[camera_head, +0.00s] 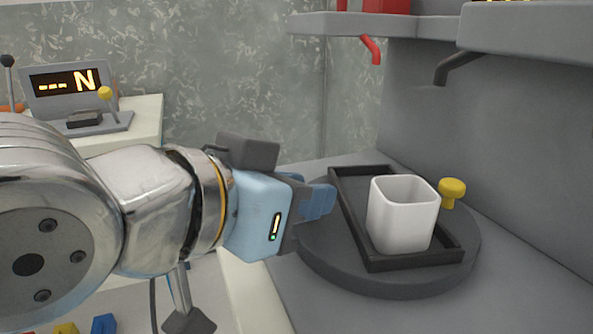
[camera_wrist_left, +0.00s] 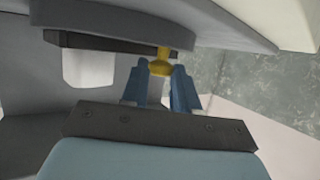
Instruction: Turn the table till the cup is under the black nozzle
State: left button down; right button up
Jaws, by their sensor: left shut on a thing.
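The round dark grey turntable (camera_head: 375,285) stands on a grey surface and carries a black-rimmed tray (camera_head: 349,208). A white square cup (camera_head: 402,215) stands upright in the tray. The black nozzle (camera_head: 458,66) hangs from the right shelf; in the head view the cup appears below it and to its left. My left gripper (camera_head: 318,203) is at the turntable's left edge. In the left wrist view its blue fingers (camera_wrist_left: 161,75) are shut on a yellow knob (camera_wrist_left: 160,66) at the table's rim. This knob is hidden in the head view. My right gripper is not in view.
A red nozzle (camera_head: 373,49) hangs left of the black one. Another yellow knob (camera_head: 453,190) is at the turntable's right side, near the grey wall. At the left, a display (camera_head: 66,82) reading "--- N" stands on a white counter.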

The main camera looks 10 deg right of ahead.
pick_arm(q)
jog(key=shift+s+r+n+t+y+p, duration=0.15)
jog(key=shift+s+n+t+y+p, duration=0.5)
jog(key=shift+n+t+y, duration=0.2)
jog(key=shift+s+d+n+t+y+p, duration=0.25)
jog(key=shift+s+n+t+y, duration=0.2)
jog(key=shift+s+n+y, duration=0.25)
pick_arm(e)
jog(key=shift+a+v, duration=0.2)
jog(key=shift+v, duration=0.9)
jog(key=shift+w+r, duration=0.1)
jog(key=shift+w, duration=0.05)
pick_arm(q)
jog(key=c, duration=0.9)
grip_release()
